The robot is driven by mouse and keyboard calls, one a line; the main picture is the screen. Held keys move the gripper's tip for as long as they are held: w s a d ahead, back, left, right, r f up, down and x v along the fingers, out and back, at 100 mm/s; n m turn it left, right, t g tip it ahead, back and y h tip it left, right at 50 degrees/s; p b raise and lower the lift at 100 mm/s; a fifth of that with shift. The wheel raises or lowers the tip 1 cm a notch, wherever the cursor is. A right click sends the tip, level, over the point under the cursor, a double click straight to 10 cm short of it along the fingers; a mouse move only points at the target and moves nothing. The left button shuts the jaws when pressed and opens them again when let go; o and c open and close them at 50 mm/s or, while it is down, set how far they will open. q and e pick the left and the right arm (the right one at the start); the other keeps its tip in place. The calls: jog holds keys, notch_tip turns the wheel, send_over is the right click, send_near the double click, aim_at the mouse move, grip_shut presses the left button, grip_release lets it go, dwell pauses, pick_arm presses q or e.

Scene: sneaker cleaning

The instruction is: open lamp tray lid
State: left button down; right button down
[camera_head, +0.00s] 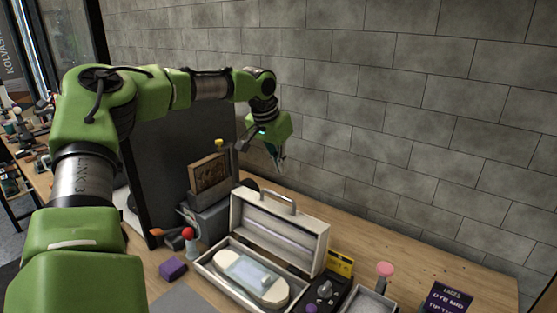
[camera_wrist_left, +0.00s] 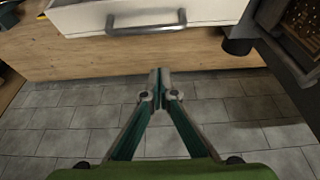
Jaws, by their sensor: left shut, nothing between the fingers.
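The white lamp tray (camera_head: 213,277) sits on the wooden table, with a pale oblong lamp unit (camera_head: 252,279) inside it. Its lid (camera_head: 284,237) stands raised at the back of the tray, so the tray is open. A metal handle (camera_head: 279,197) is on the lid's upper edge. In the left wrist view the lid (camera_wrist_left: 205,12) and its handle (camera_wrist_left: 146,24) show at the top. My left gripper (camera_head: 279,164) is above and behind the lid, near the wall, apart from the handle. Its fingers (camera_wrist_left: 158,78) are shut and empty. My right gripper is not in view.
A grey box with a framed picture (camera_head: 209,174) stands left of the tray. A red-topped knob (camera_head: 188,233) and purple block (camera_head: 173,269) are in front of it. A black control panel (camera_head: 325,293), yellow card (camera_head: 340,263) and pink-topped stick (camera_head: 385,269) are at right. The block wall (camera_head: 400,120) is behind.

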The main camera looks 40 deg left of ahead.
aim_at(276, 203)
pick_arm(q)
jog(key=f+p, duration=0.1)
jog(key=f, duration=0.1)
jog(key=s+f+p, duration=0.1)
jog(key=f, duration=0.1)
jog(key=shift+f, duration=0.35)
jog(key=shift+s+d, duration=0.1)
jog(key=shift+s, duration=0.35)
jog(key=shift+f, duration=0.2)
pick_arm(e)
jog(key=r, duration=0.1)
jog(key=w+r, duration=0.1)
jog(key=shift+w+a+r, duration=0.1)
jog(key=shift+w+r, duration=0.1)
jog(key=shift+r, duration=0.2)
